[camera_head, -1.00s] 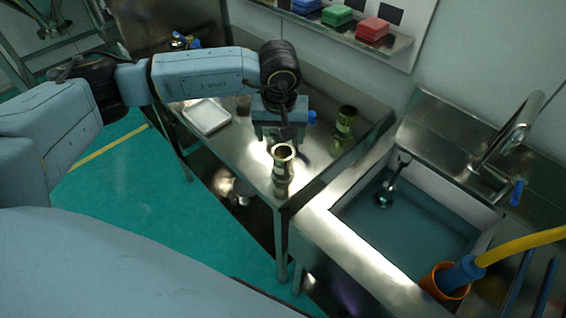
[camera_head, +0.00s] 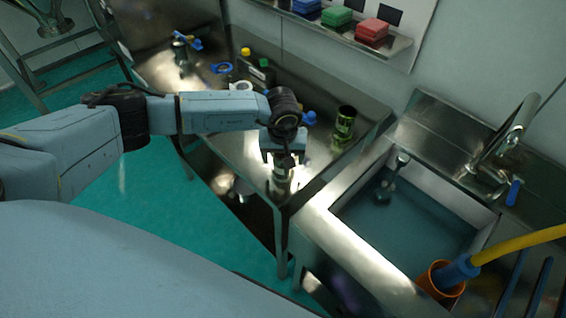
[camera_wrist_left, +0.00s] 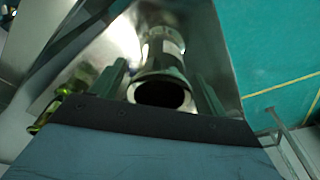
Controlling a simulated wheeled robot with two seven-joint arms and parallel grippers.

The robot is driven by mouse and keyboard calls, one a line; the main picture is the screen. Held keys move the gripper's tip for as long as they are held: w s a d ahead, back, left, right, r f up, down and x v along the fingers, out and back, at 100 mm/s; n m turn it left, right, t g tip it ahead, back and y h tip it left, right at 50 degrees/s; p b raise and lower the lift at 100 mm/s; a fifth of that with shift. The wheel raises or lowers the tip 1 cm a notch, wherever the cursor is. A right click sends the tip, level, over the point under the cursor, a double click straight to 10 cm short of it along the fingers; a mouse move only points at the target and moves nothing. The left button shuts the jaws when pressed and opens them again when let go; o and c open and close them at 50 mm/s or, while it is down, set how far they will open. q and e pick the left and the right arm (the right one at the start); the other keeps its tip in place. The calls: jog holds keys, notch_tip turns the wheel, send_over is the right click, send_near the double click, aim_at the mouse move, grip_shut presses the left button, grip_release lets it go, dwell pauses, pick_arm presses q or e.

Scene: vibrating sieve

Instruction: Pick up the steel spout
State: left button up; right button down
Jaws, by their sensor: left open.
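The steel spout (camera_head: 281,183) stands upright near the front corner of the steel table. My left gripper (camera_head: 284,158) is over its top, and the arm hides part of it. In the left wrist view the spout (camera_wrist_left: 164,45) shows with its dark round mouth towards the camera. The fingers of my left gripper (camera_wrist_left: 160,73) are open, one on each side of the spout's upper part. I cannot tell whether they touch it. My right gripper is not in view.
A greenish metal cylinder (camera_head: 343,126) stands at the table's right. Blue and yellow-capped items (camera_head: 246,52) lie at the back. The sink (camera_head: 425,222) with water is to the right. An orange cup (camera_head: 436,279) with a blue and yellow hose stands at its front.

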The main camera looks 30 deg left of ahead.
pick_arm(q)
jog(key=c, duration=1.2)
jog(key=shift+c, duration=0.2)
jog(key=shift+r, duration=0.1)
